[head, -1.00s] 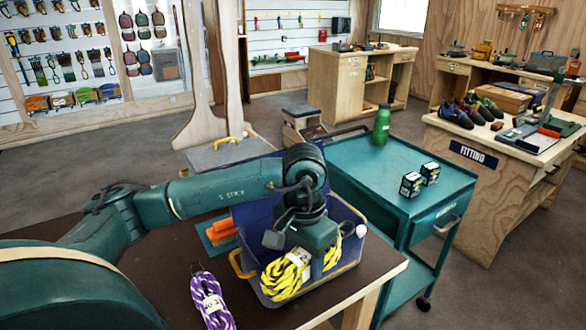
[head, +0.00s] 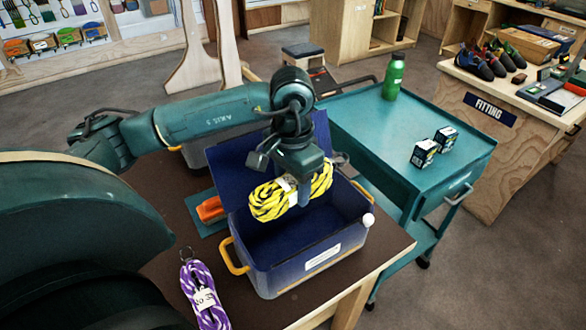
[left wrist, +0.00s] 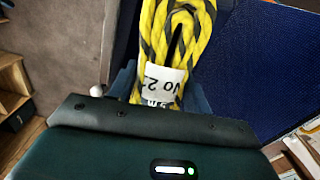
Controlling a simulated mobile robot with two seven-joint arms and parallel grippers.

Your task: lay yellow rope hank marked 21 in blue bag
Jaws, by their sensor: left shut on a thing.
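The yellow and black rope hank (head: 270,199) is held above the open blue bag (head: 285,278), towards its raised lid; I see dark empty floor below it. My left gripper (head: 303,192) points down and is shut on the hank's middle, at its white band. In the left wrist view the hank (left wrist: 178,35) lies between the two fingers (left wrist: 160,92); its band reads "No 2" with the rest cut off. The bag's blue inside (left wrist: 265,60) shows on the right there. My right gripper is not in view.
A purple rope hank (head: 203,295) lies on the brown table left of the bag. An orange item (head: 210,209) lies behind it. The bag has yellow handles (head: 233,257). A teal cart (head: 370,130) with a green bottle (head: 394,77) and two small boxes (head: 425,152) stands right.

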